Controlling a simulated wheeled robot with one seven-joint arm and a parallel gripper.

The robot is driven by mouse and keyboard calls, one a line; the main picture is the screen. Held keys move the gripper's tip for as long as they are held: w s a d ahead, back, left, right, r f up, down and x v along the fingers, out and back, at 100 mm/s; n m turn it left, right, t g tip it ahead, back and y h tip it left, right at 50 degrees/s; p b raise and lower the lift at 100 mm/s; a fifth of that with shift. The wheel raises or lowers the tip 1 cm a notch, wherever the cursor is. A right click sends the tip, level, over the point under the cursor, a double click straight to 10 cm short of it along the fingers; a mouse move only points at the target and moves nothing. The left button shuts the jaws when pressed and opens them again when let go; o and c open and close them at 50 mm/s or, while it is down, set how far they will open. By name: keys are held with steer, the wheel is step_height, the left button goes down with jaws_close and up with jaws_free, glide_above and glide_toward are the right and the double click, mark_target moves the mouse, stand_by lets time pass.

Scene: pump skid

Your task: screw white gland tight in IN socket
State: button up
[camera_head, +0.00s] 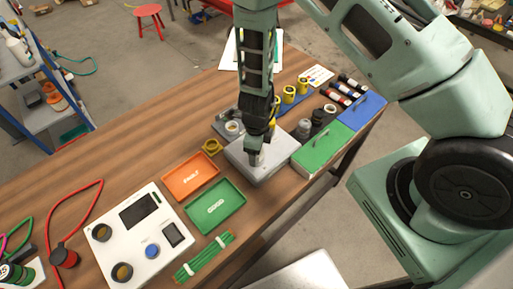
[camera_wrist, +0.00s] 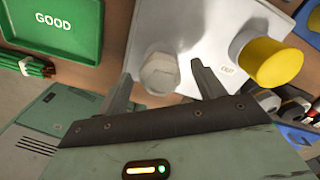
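The white gland (camera_wrist: 160,72), a pale hex-headed piece, sits on the light grey box (camera_wrist: 200,18) in the wrist view. My gripper (camera_wrist: 162,74) is open, with one finger on each side of the gland and visible gaps between fingers and gland. In the head view my gripper (camera_head: 255,158) points down over the grey box (camera_head: 283,152), and the arm and fingers mostly hide the gland. The socket under the gland and its label are hidden, so I cannot tell how deep it sits. A yellow gland (camera_wrist: 272,62) stands on the same box, beside a small label.
An orange tray (camera_head: 190,180) and a green GOOD tray (camera_head: 215,206) lie left of the box. Green and blue bins (camera_head: 319,150) stand to its right. Yellow and dark glands (camera_head: 289,94) stand behind. A white test panel (camera_head: 140,235) is at the front left.

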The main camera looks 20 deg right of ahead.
steer(key=shift+r, duration=0.1)
step_height(320, 180, up, 17)
steer(key=p, duration=0.1)
steer(key=shift+r+p, duration=0.15)
steer(key=shift+p, duration=0.25)
steer(key=s+a+r+n+g+y+b, duration=0.1)
steer(key=s+a+r+n+y+b, duration=0.15)
steer(key=s+a+n+b, duration=0.8)
steer(key=s+d+r+n+h+b, duration=0.1)
steer(key=s+n, duration=0.3)
steer(key=n, duration=0.7)
steer(key=s+d+r+n+t+h, duration=0.1)
steer(key=s+d+n, duration=0.2)
steer(key=n, duration=0.9)
steer(key=shift+s+d+b, duration=0.2)
steer(key=shift+s+b, duration=0.15)
steer(key=shift+s, duration=0.9)
steer(key=shift+r, duration=0.1)
